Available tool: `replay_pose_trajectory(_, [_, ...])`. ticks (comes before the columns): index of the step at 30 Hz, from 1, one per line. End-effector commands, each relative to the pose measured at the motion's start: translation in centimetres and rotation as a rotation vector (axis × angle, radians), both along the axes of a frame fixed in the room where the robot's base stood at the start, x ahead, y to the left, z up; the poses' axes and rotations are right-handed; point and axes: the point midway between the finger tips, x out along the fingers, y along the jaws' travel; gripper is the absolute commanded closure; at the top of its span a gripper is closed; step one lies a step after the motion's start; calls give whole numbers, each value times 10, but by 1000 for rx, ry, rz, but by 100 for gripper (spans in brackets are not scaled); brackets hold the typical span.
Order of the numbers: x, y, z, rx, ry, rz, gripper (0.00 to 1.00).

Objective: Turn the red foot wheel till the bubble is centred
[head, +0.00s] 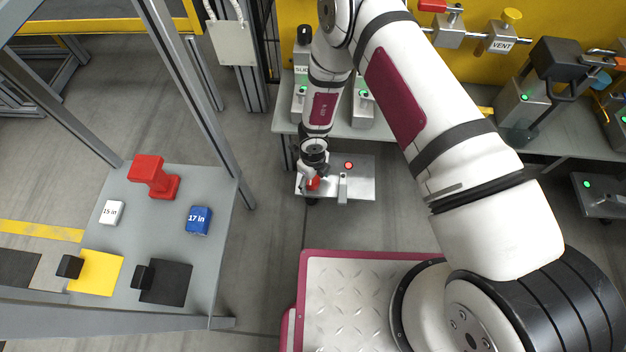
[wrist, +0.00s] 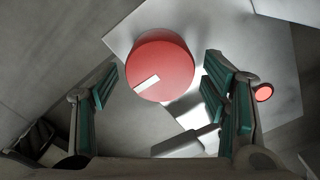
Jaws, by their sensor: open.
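The red foot wheel (wrist: 165,62) has a white mark on its top, pointing to the lower left in the wrist view. In the head view the wheel (head: 313,184) shows partly under my gripper (head: 314,172). My gripper (wrist: 160,95) is open, with one finger on each side of the wheel and a visible gap to it. The wheel is on a grey metal plate (head: 358,188). A small round red-orange disc (head: 348,165) is on that plate and also shows in the wrist view (wrist: 263,93). I cannot make out a bubble in either view.
A grey bar (head: 343,188) stands on the plate beside the wheel. A workbench (head: 340,128) with several devices is behind. At left a table (head: 160,215) holds a red block, 15 in and 17 in blocks, and yellow and black pads.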

Motion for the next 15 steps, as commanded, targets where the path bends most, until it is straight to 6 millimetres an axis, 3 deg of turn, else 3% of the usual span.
replay_pose_trajectory(6, [0,0,0,0,0,0,35])
replay_pose_trajectory(12, [0,0,0,0,0,0,80])
replay_pose_trajectory(15, [0,0,0,0,0,1,80])
